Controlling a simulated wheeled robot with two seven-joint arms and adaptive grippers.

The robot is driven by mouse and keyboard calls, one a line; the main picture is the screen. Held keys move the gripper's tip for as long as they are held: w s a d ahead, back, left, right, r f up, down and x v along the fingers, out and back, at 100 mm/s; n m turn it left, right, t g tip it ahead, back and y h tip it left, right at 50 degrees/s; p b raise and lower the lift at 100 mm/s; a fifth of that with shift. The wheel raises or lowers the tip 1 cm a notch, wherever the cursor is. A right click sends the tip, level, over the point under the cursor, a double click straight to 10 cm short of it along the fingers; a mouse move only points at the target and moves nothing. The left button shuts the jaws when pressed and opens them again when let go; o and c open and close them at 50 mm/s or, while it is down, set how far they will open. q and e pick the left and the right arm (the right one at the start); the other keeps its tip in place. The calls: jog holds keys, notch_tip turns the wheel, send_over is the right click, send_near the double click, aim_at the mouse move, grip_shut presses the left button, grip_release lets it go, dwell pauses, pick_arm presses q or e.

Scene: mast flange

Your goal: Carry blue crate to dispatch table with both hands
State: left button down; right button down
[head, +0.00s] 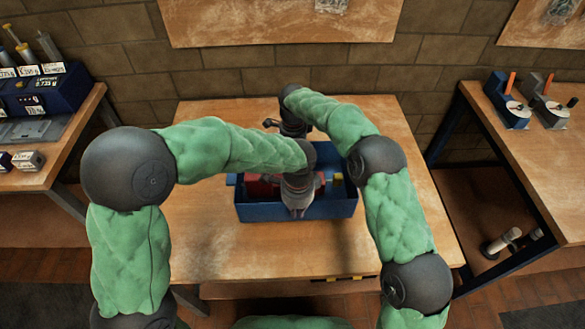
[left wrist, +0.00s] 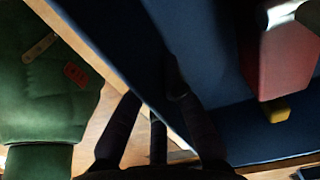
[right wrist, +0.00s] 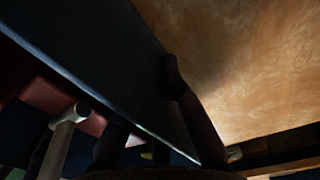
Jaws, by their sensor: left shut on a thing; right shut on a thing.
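The blue crate (head: 336,208) is over the middle of the central wooden table (head: 225,250); whether it rests there or is slightly raised I cannot tell. A red item with a yellow part lies inside it. My left gripper (head: 297,208) is shut on the crate's near wall; the blue wall (left wrist: 110,35) runs between its fingers in the left wrist view. My right arm reaches over to the far side, and my right gripper (head: 293,131) is shut on the far wall, partly hidden by the arms. The blue wall also shows in the right wrist view (right wrist: 105,60).
A side table (head: 540,160) at right bears small blue and grey devices (head: 508,103). A bench at left holds a blue instrument (head: 40,92). Gaps separate both from the central table. A brick wall stands behind. The central table's front is clear.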

pick_arm(q)
jog(key=shift+f+b, duration=0.25)
jog(key=shift+b, duration=0.1)
pick_arm(e)
jog(key=shift+f, duration=0.2)
